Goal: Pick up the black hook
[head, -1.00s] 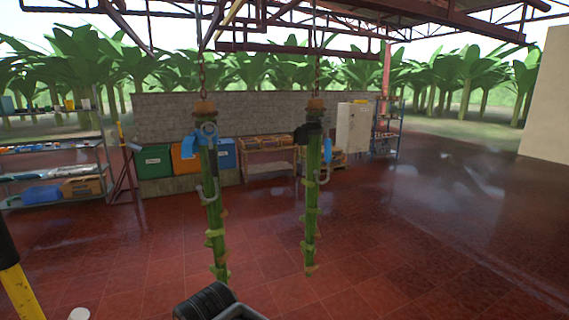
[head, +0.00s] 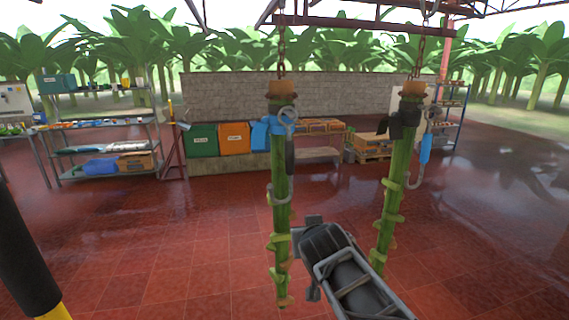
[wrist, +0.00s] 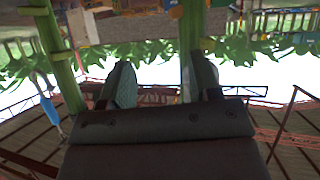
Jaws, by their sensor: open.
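The black hook (head: 290,155) hangs on the right side of the left green stem in the head view. It has a grey ring at its top, a black handle and a grey curved end. My gripper (head: 306,252) is open and empty, below the hook and close to the stem's lower part in the picture. The upside-down wrist view shows my open gripper (wrist: 163,82) with a stem (wrist: 192,40) behind its right finger. I cannot make out the black hook there.
The right stem (head: 396,165) bears a black wrap (head: 404,121) and a blue-handled hook (head: 425,150). Shelves (head: 105,140) and bins (head: 201,140) stand behind. A black and yellow post (head: 25,255) is at the near left. The red floor is mostly clear.

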